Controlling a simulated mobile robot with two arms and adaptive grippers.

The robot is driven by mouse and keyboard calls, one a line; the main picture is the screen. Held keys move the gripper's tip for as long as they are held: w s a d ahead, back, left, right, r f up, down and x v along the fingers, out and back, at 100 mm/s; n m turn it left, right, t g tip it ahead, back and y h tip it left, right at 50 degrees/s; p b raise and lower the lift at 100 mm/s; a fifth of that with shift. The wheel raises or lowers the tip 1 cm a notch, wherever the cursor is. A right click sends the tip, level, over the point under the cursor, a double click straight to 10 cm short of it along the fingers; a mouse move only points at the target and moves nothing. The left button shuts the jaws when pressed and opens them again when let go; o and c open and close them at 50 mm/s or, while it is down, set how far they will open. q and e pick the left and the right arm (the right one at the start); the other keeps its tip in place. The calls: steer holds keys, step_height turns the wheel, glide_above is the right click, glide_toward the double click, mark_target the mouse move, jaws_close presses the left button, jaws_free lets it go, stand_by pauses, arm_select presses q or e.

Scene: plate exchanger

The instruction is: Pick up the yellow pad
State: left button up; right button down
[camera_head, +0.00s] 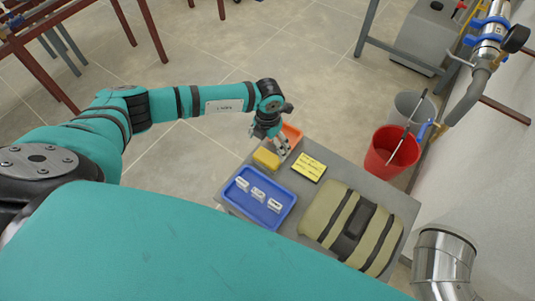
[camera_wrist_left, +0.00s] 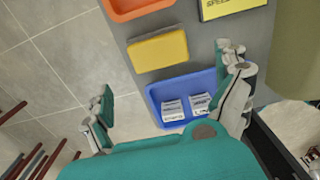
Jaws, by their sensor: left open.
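A plain yellow pad (camera_head: 266,158) lies on the grey table, left of a black-edged yellow card with dark writing (camera_head: 309,167). In the left wrist view the plain pad (camera_wrist_left: 158,51) appears ahead of the fingertips, and the card (camera_wrist_left: 230,5) is cut off at the top edge. My left gripper (camera_head: 281,148) is above the table's far end, close to the pad. In the left wrist view its fingers (camera_wrist_left: 170,85) are spread wide with nothing between them. I cannot tell its exact height above the pad. My right gripper is not in view.
A blue tray (camera_head: 245,207) with several white labelled items is at the table's near left. An orange tray (camera_head: 292,133) is beyond the pad, partly behind my gripper. A khaki bag with black straps (camera_head: 321,212) fills the right. A red bucket (camera_head: 380,158) stands beyond the table.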

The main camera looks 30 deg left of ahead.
mark_target(267, 157)
arm_select(q)
step_height(267, 157, down, 4)
steer(key=shift+r+b, duration=0.25)
steer(key=shift+b, duration=0.5)
step_height(267, 157, down, 5)
steer(key=b, duration=0.4)
steer(key=shift+w+a, duration=0.1)
steer(key=shift+r, duration=0.1)
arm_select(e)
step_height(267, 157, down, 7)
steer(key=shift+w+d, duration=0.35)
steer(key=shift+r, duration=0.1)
arm_select(q)
steer(key=c, duration=1)
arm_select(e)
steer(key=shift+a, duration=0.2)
